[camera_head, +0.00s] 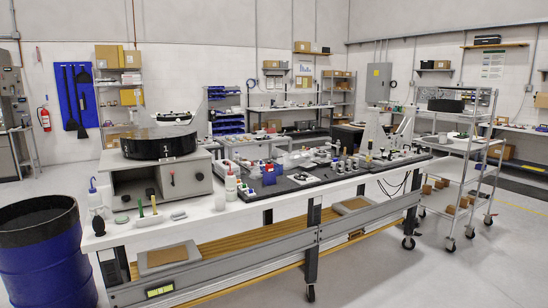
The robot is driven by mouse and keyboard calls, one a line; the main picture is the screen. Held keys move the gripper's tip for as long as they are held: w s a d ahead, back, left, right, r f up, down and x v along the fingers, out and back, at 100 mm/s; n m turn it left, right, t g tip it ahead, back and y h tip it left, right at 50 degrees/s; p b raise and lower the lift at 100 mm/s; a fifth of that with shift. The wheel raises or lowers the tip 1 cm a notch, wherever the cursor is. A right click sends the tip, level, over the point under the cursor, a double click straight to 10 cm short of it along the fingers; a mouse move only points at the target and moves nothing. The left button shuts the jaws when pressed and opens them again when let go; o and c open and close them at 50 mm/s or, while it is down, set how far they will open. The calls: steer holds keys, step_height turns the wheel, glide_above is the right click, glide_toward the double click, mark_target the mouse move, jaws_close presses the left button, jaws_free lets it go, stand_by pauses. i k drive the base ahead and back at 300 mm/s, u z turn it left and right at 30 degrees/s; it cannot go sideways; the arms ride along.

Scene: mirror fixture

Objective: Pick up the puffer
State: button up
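A small dark, rounded item with a reddish top (98,224) stands at the near left corner of the long white workbench (250,213). It may be the puffer, but it is too small to tell for sure. A white squeeze bottle with a blue nozzle (95,201) stands just behind it. To its right are a small green round item (121,219), an upright green-tipped tool (140,206) and an upright yellow-tipped tool (154,203). My gripper is not in view.
A grey machine with a black round drum (158,145) stands behind these items. White bottles with red caps (231,186) are to its right. A blue barrel (48,255) stands left of the bench. A wheeled wire cart (465,165) is at right. The floor in front is clear.

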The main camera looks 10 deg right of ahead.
mark_target(274, 154)
steer(key=u, duration=0.5)
steer(key=i, duration=0.8)
steer(key=u, duration=0.35)
steer(key=i, duration=1.35)
steer(key=z, duration=0.95)
steer(key=i, duration=0.35)
steer(key=z, duration=0.15)
